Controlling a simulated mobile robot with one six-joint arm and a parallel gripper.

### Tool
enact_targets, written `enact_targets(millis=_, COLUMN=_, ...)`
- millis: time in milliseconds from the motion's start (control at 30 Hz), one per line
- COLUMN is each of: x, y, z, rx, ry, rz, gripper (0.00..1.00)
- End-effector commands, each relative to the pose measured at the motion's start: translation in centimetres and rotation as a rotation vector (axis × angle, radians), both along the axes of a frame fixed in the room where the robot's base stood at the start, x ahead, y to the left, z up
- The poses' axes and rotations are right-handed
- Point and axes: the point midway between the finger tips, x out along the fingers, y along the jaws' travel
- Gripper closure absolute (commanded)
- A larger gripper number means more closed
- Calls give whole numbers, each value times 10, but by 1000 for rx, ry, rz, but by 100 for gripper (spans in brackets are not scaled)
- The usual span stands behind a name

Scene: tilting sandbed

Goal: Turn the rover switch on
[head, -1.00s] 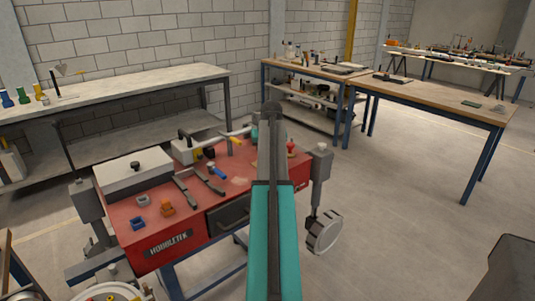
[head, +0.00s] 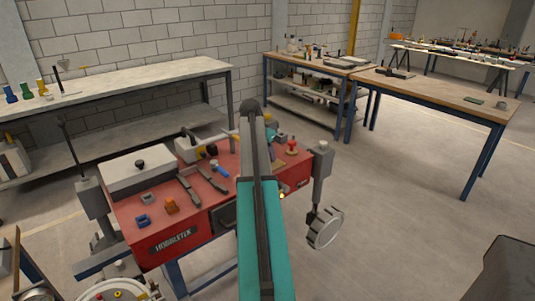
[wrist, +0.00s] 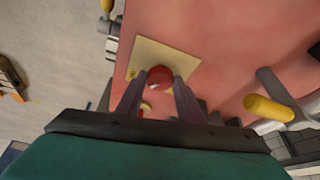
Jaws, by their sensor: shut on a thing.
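A red round knob (wrist: 160,76) with a small pale mark sits on a cream square plate (wrist: 186,60), fixed to a red panel, in the wrist view. I take it for the rover switch. My gripper (wrist: 158,88) is shut on the knob, one dark finger on each side. The fingers hide part of the knob and plate. A small yellow spot (wrist: 146,106) shows low between the fingers. In the head view my arm covers the gripper, and a small yellow glow (head: 282,196) shows beside the arm at the red bench's front.
The red bench (head: 130,215) carries a white lidded box (head: 140,173), dark bars, an orange piece (head: 171,204) and a blue piece (head: 143,220). A yellow-ended handle (wrist: 268,108) stands right of the gripper. Open floor lies to the right.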

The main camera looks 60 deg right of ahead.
Motion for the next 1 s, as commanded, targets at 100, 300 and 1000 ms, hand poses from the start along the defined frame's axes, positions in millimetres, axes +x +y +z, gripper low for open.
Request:
enact_targets(millis=100, x=3, y=-2, z=1, rx=-3, ry=0, rz=-80, gripper=88)
enact_targets(millis=300, x=3, y=-2, z=1, rx=-3, ry=-1, rz=-189, gripper=88)
enact_targets(millis=1000, x=2, y=-2, z=0, rx=-2, ry=-1, rz=-258, gripper=59)
